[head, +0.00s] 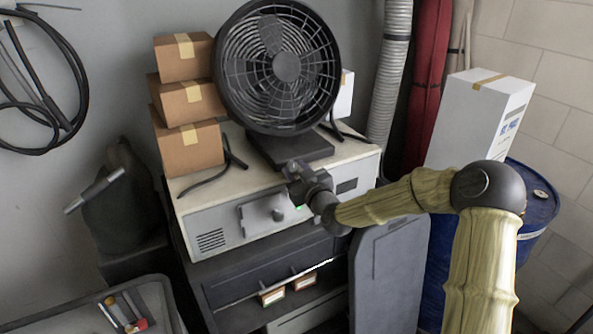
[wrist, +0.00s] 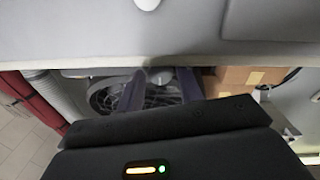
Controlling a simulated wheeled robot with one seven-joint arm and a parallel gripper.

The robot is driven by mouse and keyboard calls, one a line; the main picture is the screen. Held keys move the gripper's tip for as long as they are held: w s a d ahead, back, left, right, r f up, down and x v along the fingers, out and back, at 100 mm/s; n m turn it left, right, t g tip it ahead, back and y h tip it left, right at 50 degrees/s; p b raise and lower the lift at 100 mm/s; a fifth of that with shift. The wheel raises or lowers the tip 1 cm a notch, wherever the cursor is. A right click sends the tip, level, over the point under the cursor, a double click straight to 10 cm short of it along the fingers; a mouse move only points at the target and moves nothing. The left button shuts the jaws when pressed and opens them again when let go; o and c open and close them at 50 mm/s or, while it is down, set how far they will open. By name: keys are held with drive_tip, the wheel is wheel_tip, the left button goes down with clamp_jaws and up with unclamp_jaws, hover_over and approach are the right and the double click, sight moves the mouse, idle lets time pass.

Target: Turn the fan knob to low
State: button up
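The black round fan (head: 277,67) stands on a dark base (head: 292,150) on top of a pale metal cabinet. A small dark knob (head: 278,214) sits on a grey plate on the cabinet's front. I cannot tell if it is the fan knob, and its setting is too small to read. My gripper (head: 292,172) is in front of the cabinet's upper front edge, to the right of and above that knob, apart from it. In the wrist view its two fingers (wrist: 160,90) stand apart with nothing clearly held. The fan (wrist: 108,98) shows partly behind them.
Brown boxes (head: 190,100) are stacked left of the fan. Black cables lie on the cabinet top. A white carton (head: 470,118) on a blue drum (head: 540,212) stands at right, behind my arm. A dark drawer unit (head: 265,265) is below the cabinet.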

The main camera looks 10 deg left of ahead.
drive_tip(key=c, duration=0.7)
drive_tip(key=shift+f, duration=0.1)
drive_tip(key=m+b, duration=0.2)
drive_tip(key=shift+m, duration=0.3)
drive_tip(key=shift+m+b, duration=0.35)
drive_tip(key=shift+m, duration=0.65)
drive_tip(key=o, duration=0.7)
